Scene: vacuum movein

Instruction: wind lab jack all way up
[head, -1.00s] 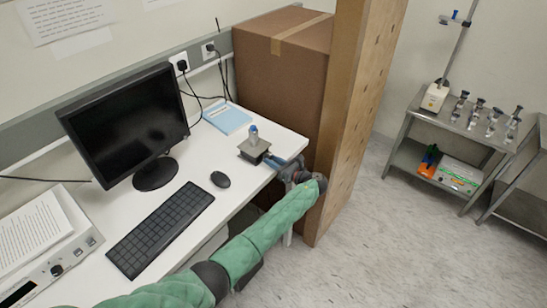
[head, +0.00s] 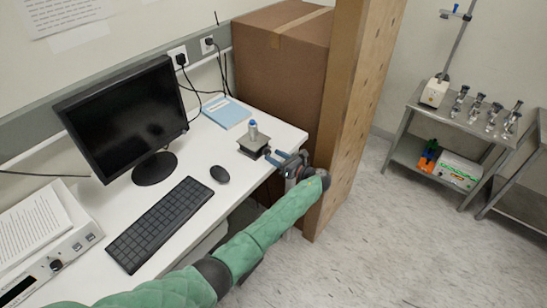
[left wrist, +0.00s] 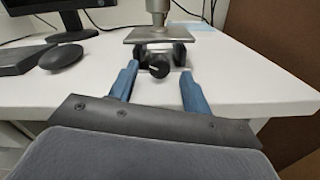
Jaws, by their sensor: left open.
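The lab jack (head: 253,145) stands near the right front corner of the white desk. In the left wrist view the jack's top plate (left wrist: 160,36) is above a dark round knob (left wrist: 159,66) that faces me. My left gripper (head: 279,158) is at the desk edge in front of the jack. Its two blue fingers are open, one on each side of the knob, and appear apart from it. My right gripper is not in view.
A mouse (head: 219,174), keyboard (head: 160,222) and monitor (head: 124,115) are left of the jack. A blue notebook (head: 227,112) lies behind it.

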